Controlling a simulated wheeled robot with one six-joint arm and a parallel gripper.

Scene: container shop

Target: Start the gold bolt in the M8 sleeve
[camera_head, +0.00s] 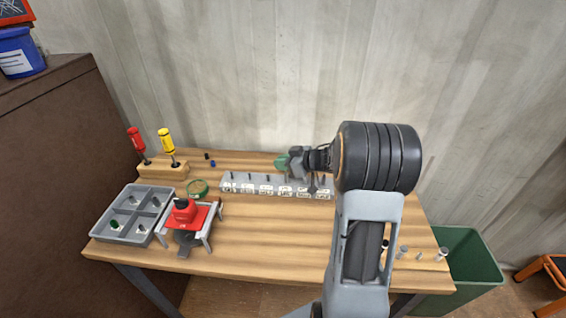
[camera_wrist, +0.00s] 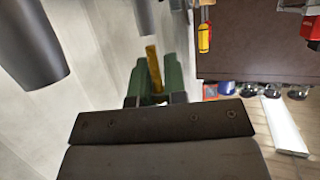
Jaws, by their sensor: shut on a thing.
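My gripper (camera_head: 282,162), with green fingers, is above the back of the table, just behind the grey rail in the head view. In the wrist view my gripper (camera_wrist: 154,64) is shut on the gold bolt (camera_wrist: 152,58), a slim gold shaft showing between the green fingers. The bolt is hidden in the head view. Several small silver cylinders (camera_head: 442,253) stand at the table's right front, partly behind my arm. I cannot tell which thing is the M8 sleeve; no size mark is readable.
A grey rail (camera_head: 226,185) with dark pins and label cards runs along the table. A grey compartment tray (camera_head: 105,222), a small stand with a red top (camera_head: 203,215) and a wooden holder (camera_head: 160,172) with red and yellow screwdrivers are at left. Open table lies front centre.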

